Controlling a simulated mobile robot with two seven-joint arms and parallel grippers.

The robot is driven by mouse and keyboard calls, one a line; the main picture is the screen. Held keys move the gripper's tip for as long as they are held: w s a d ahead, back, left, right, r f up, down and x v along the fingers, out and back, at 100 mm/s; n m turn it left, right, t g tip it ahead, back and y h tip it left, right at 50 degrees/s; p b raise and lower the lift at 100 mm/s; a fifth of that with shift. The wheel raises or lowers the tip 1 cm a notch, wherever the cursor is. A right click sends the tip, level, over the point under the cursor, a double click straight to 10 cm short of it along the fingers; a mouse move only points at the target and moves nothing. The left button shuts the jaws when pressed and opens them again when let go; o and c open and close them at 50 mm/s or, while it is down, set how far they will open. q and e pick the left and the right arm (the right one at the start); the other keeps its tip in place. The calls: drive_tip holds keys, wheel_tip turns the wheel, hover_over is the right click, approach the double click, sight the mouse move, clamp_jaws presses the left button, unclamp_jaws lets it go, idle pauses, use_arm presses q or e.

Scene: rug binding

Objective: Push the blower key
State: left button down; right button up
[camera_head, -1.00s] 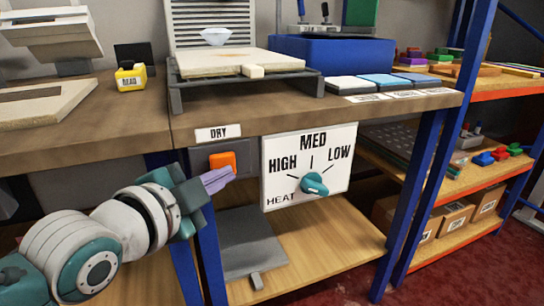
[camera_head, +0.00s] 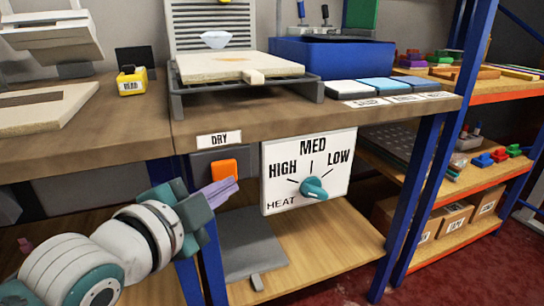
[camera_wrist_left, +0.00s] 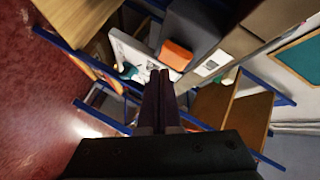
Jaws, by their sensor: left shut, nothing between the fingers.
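An orange key (camera_head: 223,168) sits on a dark grey box (camera_head: 203,165) under the table edge, below a white DRY label (camera_head: 219,139). It also shows in the wrist view (camera_wrist_left: 176,55), just beyond and right of my fingertips. My left gripper (camera_head: 233,185) is shut and empty, its purple-grey fingers directly below the key in the head view. The fingers also show in the wrist view (camera_wrist_left: 160,76). Whether they touch the key I cannot tell. My right gripper is not in view.
A white HEAT panel (camera_head: 337,180) with a teal dial (camera_head: 314,188) stands right of the key. A blue table leg (camera_head: 211,262) is below the key. A grey slab (camera_head: 248,240) lies on the lower shelf. The tabletop (camera_head: 235,118) overhangs the key.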

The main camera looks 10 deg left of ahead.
use_arm(q)
drive_tip(key=shift+s+d+p, duration=0.65)
drive_tip(key=shift+s+d, duration=0.05)
drive_tip(key=shift+s, duration=0.35)
drive_tip(key=shift+s+d+p, duration=0.65)
drive_tip(key=shift+s+d, duration=0.05)
drive_tip(key=shift+s, duration=0.3)
drive_tip(key=shift+r, duration=0.1)
drive_tip(key=s+a+r+n+g+y+p, duration=0.15)
drive_tip(key=s+r+n+g+p, duration=0.25)
drive_tip(key=s+r+p, duration=0.5)
drive_tip(key=s+a+r+n+g+p, duration=0.2)
drive_tip(key=s+r+n+g+p, duration=0.2)
drive_tip(key=s+r+p, duration=0.5)
drive_tip(key=s+a+r+n+g+y+p, duration=0.15)
drive_tip(key=s+r+n+g+p, duration=0.35)
drive_tip(key=r+p, duration=0.7)
wheel_tip(320, 180, up, 33)
drive_tip(key=m+t+p, duration=0.1)
drive_tip(key=p, duration=3.3)
drive_tip(key=shift+s+a+f+h+p, duration=0.15)
drive_tip(key=shift+s+a+h+p, duration=0.15)
drive_tip(key=shift+p, duration=0.1)
